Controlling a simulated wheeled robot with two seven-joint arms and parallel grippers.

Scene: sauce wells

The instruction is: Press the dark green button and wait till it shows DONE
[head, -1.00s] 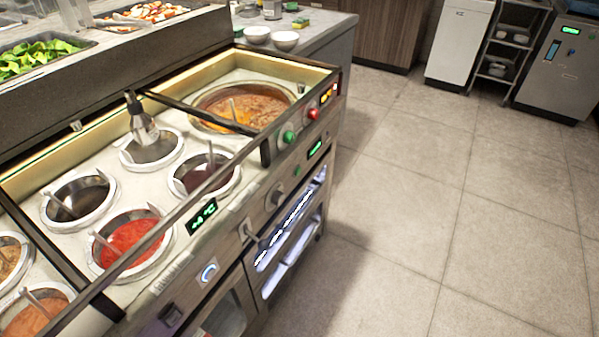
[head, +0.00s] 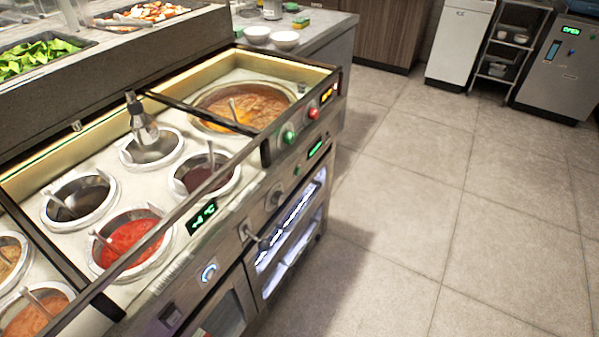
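A round green button (head: 289,137) sits on the front panel of the sauce-well counter (head: 262,200), beside a red button (head: 313,113). A smaller, darker green button (head: 297,170) is lower on the same front, left of a small green-lit display (head: 315,149). An amber-lit display (head: 327,95) is right of the red button. The text on these two displays is too small to read; I cannot make out DONE on either. Neither of my grippers is in the head view, and nothing touches the buttons.
Sauce wells hold red sauce (head: 130,240) and other sauces, with ladles; a large pan of stew (head: 240,108) is behind the buttons. A rail (head: 180,212) crosses the wells. A lever handle (head: 258,240) juts from the front. The tiled floor (head: 430,210) at right is clear.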

